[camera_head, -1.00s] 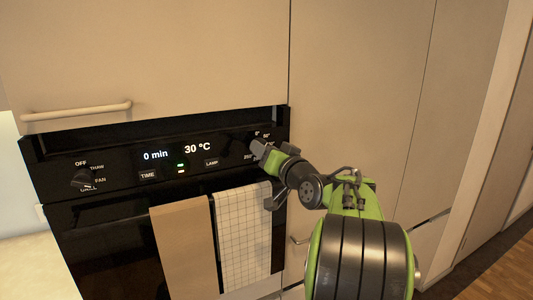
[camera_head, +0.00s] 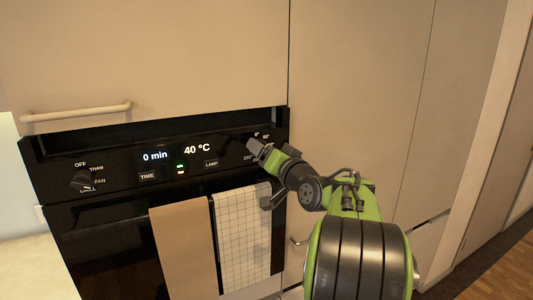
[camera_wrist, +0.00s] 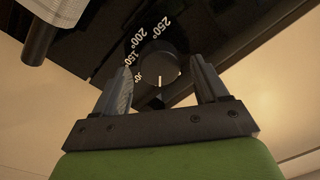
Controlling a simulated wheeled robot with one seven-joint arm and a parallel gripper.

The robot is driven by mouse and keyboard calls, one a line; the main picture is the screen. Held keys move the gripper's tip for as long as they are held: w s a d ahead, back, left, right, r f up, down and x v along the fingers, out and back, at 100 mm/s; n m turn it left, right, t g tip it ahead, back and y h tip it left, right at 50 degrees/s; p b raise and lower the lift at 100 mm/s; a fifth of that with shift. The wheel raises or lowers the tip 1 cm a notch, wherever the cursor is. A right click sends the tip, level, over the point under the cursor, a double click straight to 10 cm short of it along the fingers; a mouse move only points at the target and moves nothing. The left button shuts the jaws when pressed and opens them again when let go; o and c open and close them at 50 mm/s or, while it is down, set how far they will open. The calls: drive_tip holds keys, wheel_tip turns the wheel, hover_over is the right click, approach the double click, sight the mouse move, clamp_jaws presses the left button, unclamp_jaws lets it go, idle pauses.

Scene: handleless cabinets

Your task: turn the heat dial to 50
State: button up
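The heat dial (camera_wrist: 158,65) is a round black knob with a pale pointer line, seen in the wrist view between my two gripper fingers. Numbers such as 150°, 200° and 250° ring it. In the head view the dial is mostly hidden behind my gripper (camera_head: 262,152), at the right end of the oven panel. In the wrist view my gripper (camera_wrist: 163,88) has its fingers apart, one on each side of the dial. I cannot tell whether they touch it. The oven display (camera_head: 197,149) reads 40 °C, beside 0 min.
A function knob (camera_head: 82,180) sits at the panel's left. Brown and checked towels (camera_head: 243,235) hang over the oven door below my gripper. A cabinet handle (camera_head: 77,111) juts out above left. Flat cabinet fronts (camera_head: 355,90) stand to the right.

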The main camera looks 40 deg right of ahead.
drive_tip(key=b+v, duration=0.4)
drive_tip(key=v, duration=1.1)
drive_tip(key=shift+s+a, duration=0.15)
drive_tip(key=shift+s, duration=0.2)
drive_tip(key=shift+f, duration=0.15)
